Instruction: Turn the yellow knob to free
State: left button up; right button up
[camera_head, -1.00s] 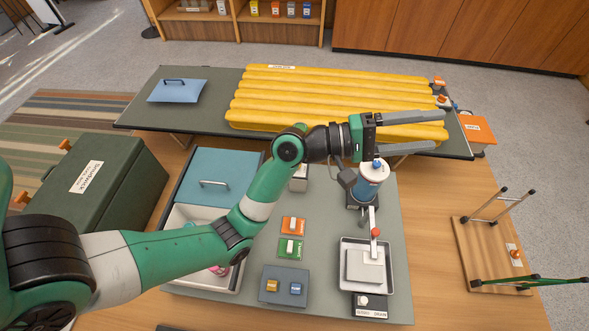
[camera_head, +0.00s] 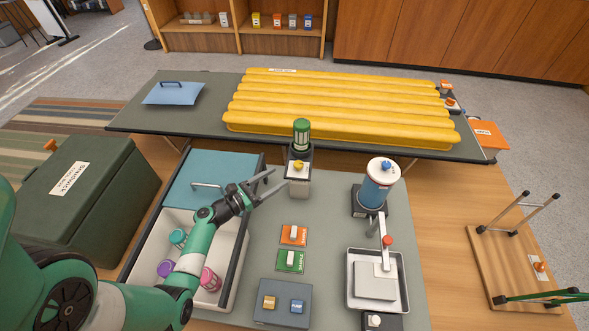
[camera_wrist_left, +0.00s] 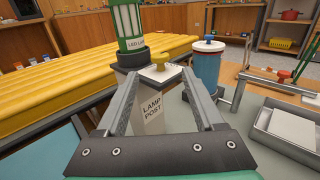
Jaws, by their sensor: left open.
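The yellow knob (camera_head: 299,166) sits on top of the white lamp post (camera_head: 299,187), in front of the green LED lamp (camera_head: 301,134). My left gripper (camera_head: 272,182) is open and empty, to the left of the post and apart from it in the head view. In the left wrist view the knob (camera_wrist_left: 161,61) shows beyond and between my open fingers (camera_wrist_left: 160,85). The post (camera_wrist_left: 152,112) carries a LAMP POST label. The knob's marking is too small to read. My right gripper is not in view.
A blue canister (camera_head: 376,184) and a grey metal tray (camera_head: 351,295) stand right of the post. Orange (camera_head: 294,236) and green (camera_head: 290,261) switch plates lie in front of it. An open bin (camera_head: 155,245) with a blue lid is at left. The yellow mattress (camera_head: 340,110) lies behind.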

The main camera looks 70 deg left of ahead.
aim_at(295, 167)
pick_arm(q)
jog(key=b+x, duration=0.2)
jog(key=x, duration=0.5)
jog(key=shift+w+f, duration=0.1)
jog(key=shift+w, duration=0.1)
jog(key=shift+w+a, duration=0.2)
jog(key=shift+w, duration=0.35)
grip_shut()
